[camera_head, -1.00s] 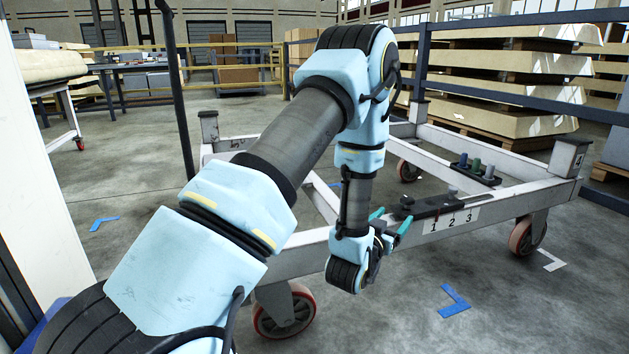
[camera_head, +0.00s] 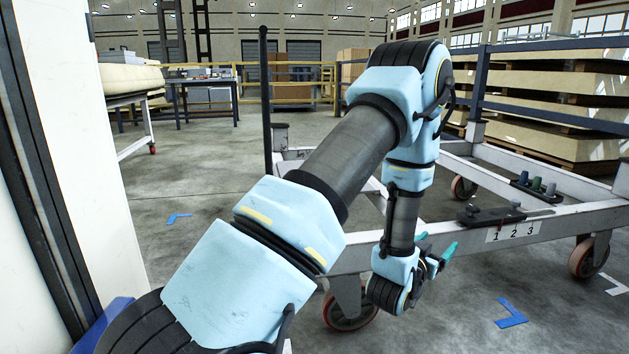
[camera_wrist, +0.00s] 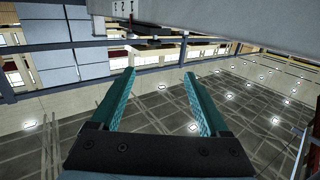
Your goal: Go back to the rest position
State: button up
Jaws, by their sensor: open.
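My gripper (camera_head: 436,249) has teal fingers and hangs low at the end of my light-blue arm, in front of the near rail of the white trolley (camera_head: 556,224). In the wrist view my gripper (camera_wrist: 161,95) shows two teal fingers spread apart with nothing between them. The near rail carries a dark fixture (camera_head: 492,215) above a label with 1, 2 and 3. My arm hides part of the trolley's left side.
Blue floor marks lie at the front (camera_head: 511,312) and at the left (camera_head: 178,218). A white post (camera_head: 75,130) stands close on the left. A dark railing (camera_head: 560,106) and stacked boards (camera_head: 553,135) are behind the trolley. The floor between post and trolley is clear.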

jog(key=w+a+r+n+g+y+p, duration=0.15)
jog(key=a+y, duration=0.25)
jog(key=a, duration=0.5)
jog(key=w+a+r+n+g+y+p, duration=0.1)
jog(key=w+a+r+n+g+y, duration=0.2)
jog(key=a, duration=0.7)
jog(key=s+a+r+n+g+y+p, duration=0.1)
jog(key=s+a+r+g+y, duration=0.15)
jog(key=s+a, duration=0.55)
jog(key=s+a+r+n+g+y+p, duration=0.1)
jog(key=s+a+r+n+g+y, duration=0.2)
jog(key=s+a, duration=0.6)
notch_tip(320, 180, up, 38)
jog(key=m+g+p, duration=0.1)
jog(key=p, duration=3.7)
jog(key=shift+d+h, duration=0.2)
jog(key=shift+h, duration=0.15)
